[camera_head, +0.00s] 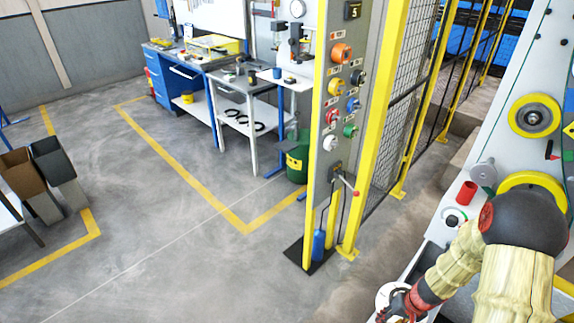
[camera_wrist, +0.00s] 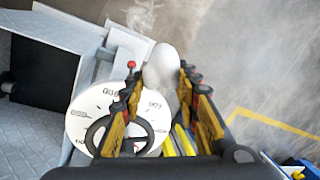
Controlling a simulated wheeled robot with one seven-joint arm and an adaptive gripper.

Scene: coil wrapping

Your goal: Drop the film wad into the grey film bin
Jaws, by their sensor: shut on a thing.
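The film wad (camera_wrist: 161,66) is a smooth, whitish rounded lump in the wrist view. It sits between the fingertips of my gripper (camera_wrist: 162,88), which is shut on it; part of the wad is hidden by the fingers. In the head view my gripper (camera_head: 402,304) is at the bottom, right of centre, and the wad cannot be made out there. A dark grey bin (camera_head: 54,163) stands on the floor at the far left of the head view, beside a brown bin (camera_head: 22,177). Both are far from my gripper.
A white dial (camera_wrist: 90,113) with a black handwheel lies below my gripper. A control post (camera_head: 335,120) and yellow-framed mesh fence (camera_head: 405,100) stand mid-right. A green bin (camera_head: 297,163) is behind the post. Benches line the back. The floor (camera_head: 150,235) at left centre is clear.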

